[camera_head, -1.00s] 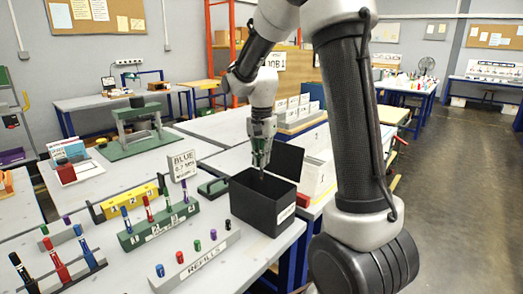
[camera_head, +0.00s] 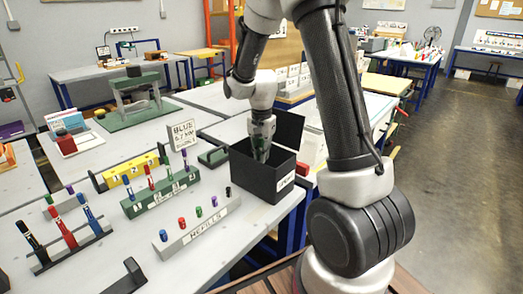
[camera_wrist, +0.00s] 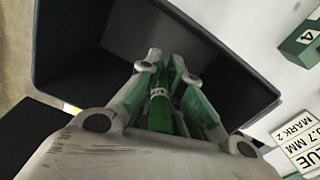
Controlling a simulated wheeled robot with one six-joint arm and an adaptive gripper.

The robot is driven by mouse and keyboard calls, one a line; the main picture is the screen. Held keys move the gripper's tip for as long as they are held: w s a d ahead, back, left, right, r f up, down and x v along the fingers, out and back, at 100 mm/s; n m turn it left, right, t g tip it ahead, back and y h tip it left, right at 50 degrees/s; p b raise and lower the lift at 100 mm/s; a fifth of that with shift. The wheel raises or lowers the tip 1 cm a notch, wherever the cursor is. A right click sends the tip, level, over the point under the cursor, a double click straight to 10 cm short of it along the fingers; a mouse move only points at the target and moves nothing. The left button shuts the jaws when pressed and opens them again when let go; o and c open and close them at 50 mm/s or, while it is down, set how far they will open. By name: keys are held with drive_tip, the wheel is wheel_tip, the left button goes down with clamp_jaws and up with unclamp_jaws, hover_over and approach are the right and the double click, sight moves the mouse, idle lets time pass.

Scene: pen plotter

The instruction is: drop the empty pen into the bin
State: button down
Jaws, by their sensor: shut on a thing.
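The bin is a black open-topped box (camera_head: 262,181) on the table's right edge in the head view. Its dark inner walls (camera_wrist: 72,48) surround the fingers in the wrist view. My gripper (camera_head: 261,156) points down into the bin's mouth, with its fingertips below the rim. In the wrist view my gripper (camera_wrist: 165,72) is shut on a slim green pen (camera_wrist: 158,108) with a pale band. The pen's lower end points towards the bin's interior. The fingers hide part of the pen, and its tip is not clear.
A refill rack (camera_head: 199,226) and a green numbered pen rack (camera_head: 160,194) stand left of the bin. A BLUE sign (camera_head: 182,134) stands behind them, with a yellow block (camera_head: 130,172) nearby. A black panel (camera_head: 288,130) rises behind the bin.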

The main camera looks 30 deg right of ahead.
drive_tip(key=c, duration=1.5)
unclamp_jaws()
wheel_tip(320, 180, up, 12)
